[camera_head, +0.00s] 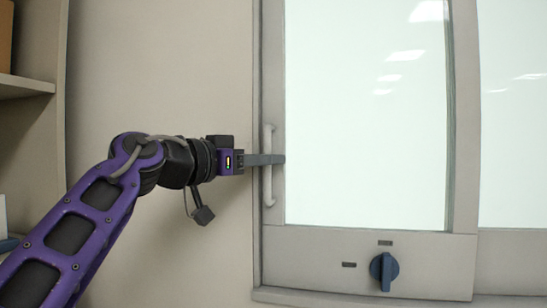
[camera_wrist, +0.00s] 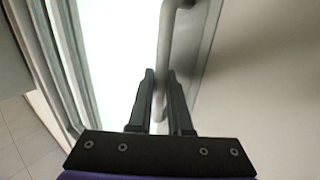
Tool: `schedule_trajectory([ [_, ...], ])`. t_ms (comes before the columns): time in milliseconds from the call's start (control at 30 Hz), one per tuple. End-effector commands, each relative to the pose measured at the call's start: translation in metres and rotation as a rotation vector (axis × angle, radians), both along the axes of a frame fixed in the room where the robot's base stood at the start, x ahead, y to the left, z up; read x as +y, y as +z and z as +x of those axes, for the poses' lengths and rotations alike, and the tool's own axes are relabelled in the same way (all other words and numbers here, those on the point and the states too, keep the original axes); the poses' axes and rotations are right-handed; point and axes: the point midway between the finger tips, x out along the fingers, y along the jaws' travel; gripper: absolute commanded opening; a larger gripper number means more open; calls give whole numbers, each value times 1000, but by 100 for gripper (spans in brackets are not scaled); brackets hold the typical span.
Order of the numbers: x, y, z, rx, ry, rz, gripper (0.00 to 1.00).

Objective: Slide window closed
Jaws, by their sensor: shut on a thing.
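The sliding window (camera_head: 365,110) is a pale glass pane in a grey-beige frame, in the middle of the head view. Its upright white bar handle (camera_head: 268,190) is on the left side of the frame. My gripper (camera_head: 276,160) reaches in from the left, level with the middle of the handle, and is shut on it. In the wrist view the handle (camera_wrist: 176,40) runs down between the two dark fingers of my gripper (camera_wrist: 160,85). The part of the handle behind the fingers is hidden in the head view.
A blue knob (camera_head: 384,270) sits on the panel below the glass. A second pane (camera_head: 513,110) is at the right. An open shelf (camera_head: 25,85) stands at the far left. Bare wall (camera_head: 160,70) lies between the shelf and the window frame. Floor tiles (camera_wrist: 25,135) show in the wrist view.

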Motion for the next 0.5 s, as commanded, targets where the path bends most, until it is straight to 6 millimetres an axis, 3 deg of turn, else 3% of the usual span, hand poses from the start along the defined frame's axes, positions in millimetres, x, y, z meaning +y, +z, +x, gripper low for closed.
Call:
schedule_trajectory([
  [367, 6, 0, 2, -2, 11, -2, 0],
  [400, 6, 0, 2, -2, 11, -3, 23],
  [433, 6, 0, 2, -2, 11, -3, 28],
  [500, 6, 0, 2, -2, 11, -3, 30],
])
